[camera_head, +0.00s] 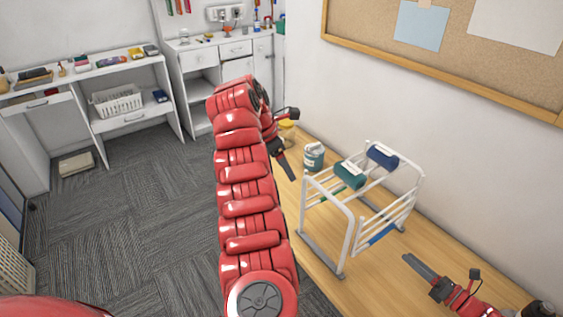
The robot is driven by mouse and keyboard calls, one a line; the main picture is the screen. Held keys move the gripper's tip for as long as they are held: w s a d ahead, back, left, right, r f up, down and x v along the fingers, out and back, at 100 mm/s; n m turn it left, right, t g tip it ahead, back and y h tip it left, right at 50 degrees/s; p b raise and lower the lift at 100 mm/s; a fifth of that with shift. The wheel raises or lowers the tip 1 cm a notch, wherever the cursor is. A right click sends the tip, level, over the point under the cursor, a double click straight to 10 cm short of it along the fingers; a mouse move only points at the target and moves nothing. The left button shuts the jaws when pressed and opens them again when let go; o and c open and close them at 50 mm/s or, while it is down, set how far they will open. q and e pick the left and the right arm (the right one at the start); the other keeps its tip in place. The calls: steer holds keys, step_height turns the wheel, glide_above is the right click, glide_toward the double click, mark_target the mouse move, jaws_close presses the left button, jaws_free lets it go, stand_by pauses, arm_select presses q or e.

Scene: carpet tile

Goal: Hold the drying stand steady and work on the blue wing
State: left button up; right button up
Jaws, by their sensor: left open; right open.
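The white drying stand (343,218) stands on the wooden table, with a dark teal roll (349,175) and a dark blue roll (382,156) over its top bars. A blue bar (379,236) shows low on the side toward my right gripper; I cannot tell whether it marks the blue wing. My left gripper (291,175) is open, beyond the table's left edge or over it, left of the stand and apart from it. My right gripper (408,260) is open over the table at lower right, apart from the stand. Its finger gap is hard to see.
The wooden table (450,247) runs along the wall below a cork board (458,50). White shelves with a basket (117,101) stand far left.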

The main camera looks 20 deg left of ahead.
mark_target(302, 198)
arm_select(q)
steer(key=x, duration=1.6)
steer(key=shift+w+a+f, duration=0.1)
jaws_close()
stand_by(0.7)
